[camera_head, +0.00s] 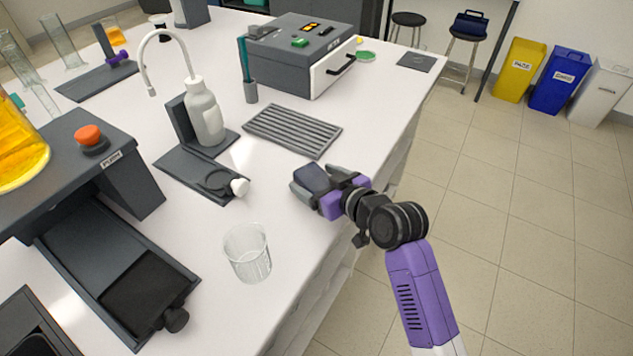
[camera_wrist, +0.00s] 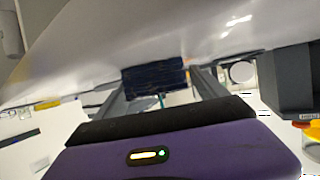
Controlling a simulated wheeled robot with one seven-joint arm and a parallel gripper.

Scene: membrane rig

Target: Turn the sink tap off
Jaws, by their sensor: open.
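I cannot make out a sink tap in either view. A dark basin-like edge (camera_head: 30,330) shows at the lower left corner of the head view, mostly cut off; I cannot tell if it is the sink. My gripper (camera_head: 325,182) is over the bench's right front edge, right of the clear beaker, with its fingers apart. A dark blue block (camera_head: 311,178) shows at the fingers. In the wrist view the dark block (camera_wrist: 155,78) lies between the fingertips of my gripper (camera_wrist: 158,88); I cannot tell whether they touch it.
A clear beaker (camera_head: 247,252) stands near the front edge. A wash bottle (camera_head: 205,115) with a curved spout, a ribbed mat (camera_head: 292,131) and a grey machine (camera_head: 305,55) stand behind.

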